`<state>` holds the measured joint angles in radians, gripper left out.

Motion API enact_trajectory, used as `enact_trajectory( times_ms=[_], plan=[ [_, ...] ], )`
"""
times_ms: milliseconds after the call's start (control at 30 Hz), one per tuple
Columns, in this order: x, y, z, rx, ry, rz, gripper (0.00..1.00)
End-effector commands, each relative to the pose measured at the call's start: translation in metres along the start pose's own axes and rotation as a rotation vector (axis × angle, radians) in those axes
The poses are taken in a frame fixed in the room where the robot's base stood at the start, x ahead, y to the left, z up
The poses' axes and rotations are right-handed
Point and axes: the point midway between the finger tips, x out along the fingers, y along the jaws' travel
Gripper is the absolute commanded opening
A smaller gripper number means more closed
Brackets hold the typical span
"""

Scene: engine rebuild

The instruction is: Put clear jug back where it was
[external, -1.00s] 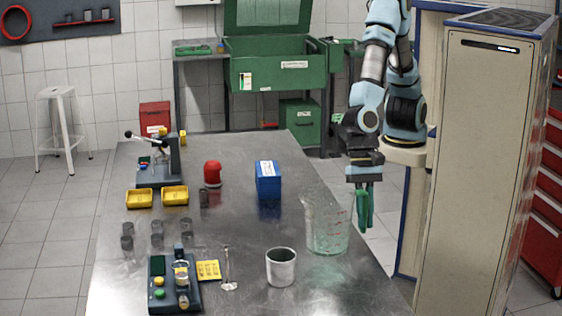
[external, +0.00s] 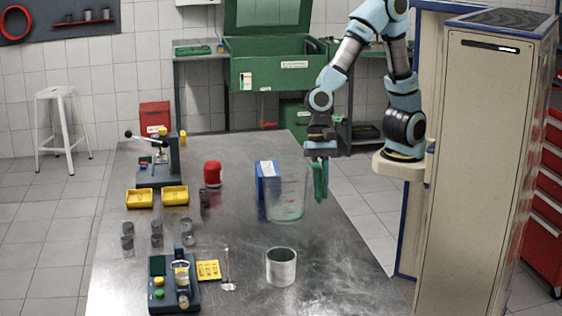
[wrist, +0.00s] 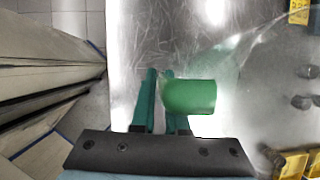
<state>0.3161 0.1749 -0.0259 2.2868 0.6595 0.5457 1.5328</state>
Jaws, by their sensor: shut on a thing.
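The clear jug (external: 286,200) is see-through with red marks on its side. In the external view it is upright in front of the blue box, and seems to be held above the table. My gripper (external: 320,190), with green fingers, is at its right side and shut on it. In the wrist view the fingers (wrist: 160,85) are close together, and the faint clear jug wall spreads to the right. The hold point itself is hard to see.
The blue box (external: 266,170) stands just behind the jug. A red-domed item (external: 212,174) is to its left and a grey cup (external: 281,267) nearer the camera. Yellow trays (external: 175,195) and small grey cylinders lie left. The table's right front area (external: 340,255) is clear.

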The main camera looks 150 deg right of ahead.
Motion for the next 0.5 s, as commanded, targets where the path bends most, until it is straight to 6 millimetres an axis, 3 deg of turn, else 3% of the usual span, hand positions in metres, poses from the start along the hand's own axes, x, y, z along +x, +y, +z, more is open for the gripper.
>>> enact_trajectory(
  times_ms=[300, 500],
  plan=[
    [0.034, 0.002, -0.014, 0.001, 0.0, 0.001, 0.0],
    [0.04, 0.001, -0.016, 0.0, -0.001, -0.002, 0.0]
  ],
)
